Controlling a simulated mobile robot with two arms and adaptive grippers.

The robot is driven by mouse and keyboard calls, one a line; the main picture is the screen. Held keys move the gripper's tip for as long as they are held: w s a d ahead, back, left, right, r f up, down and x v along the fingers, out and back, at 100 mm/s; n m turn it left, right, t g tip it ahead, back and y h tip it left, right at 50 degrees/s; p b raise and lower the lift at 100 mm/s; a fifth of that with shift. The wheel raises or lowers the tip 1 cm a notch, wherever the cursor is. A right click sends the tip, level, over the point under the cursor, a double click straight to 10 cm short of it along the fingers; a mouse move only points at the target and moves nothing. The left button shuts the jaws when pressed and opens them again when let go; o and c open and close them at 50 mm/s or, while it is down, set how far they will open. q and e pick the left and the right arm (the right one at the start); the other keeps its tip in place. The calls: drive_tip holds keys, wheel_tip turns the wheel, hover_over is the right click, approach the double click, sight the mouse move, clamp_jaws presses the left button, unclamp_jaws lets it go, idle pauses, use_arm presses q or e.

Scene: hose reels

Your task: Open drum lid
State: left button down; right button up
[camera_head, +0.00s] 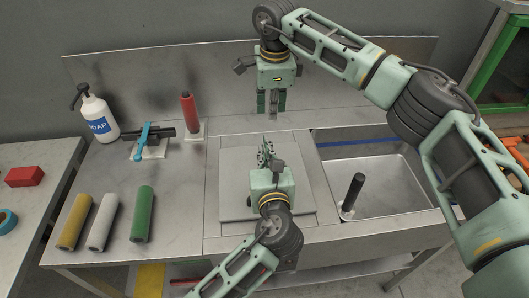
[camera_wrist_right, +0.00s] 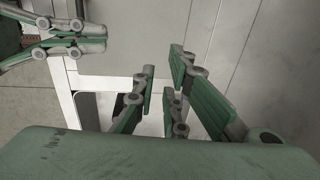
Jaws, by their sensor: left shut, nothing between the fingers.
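No drum can be made out for certain. A flat, light grey square panel (camera_head: 235,205) lies in the middle of the steel counter, partly hidden by my left gripper; I cannot tell whether it is the drum lid. My left gripper (camera_head: 265,147) is shut and empty over this panel, fingers pointing toward the back. It also shows at the upper left of the right wrist view (camera_wrist_right: 80,38). My right gripper (camera_head: 272,103) hangs farther back, pointing down near the counter's rear. Its fingers (camera_wrist_right: 165,95) are spread, with nothing between them.
A sink (camera_head: 385,180) with a black-handled tool (camera_head: 352,192) lies right of the panel. On the left are yellow (camera_head: 74,222), white (camera_head: 103,222) and green rolls (camera_head: 142,214), a soap bottle (camera_head: 98,115), a blue-handled tool (camera_head: 142,140) and a red cylinder (camera_head: 190,113).

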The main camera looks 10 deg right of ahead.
drive_tip(key=o, duration=0.3)
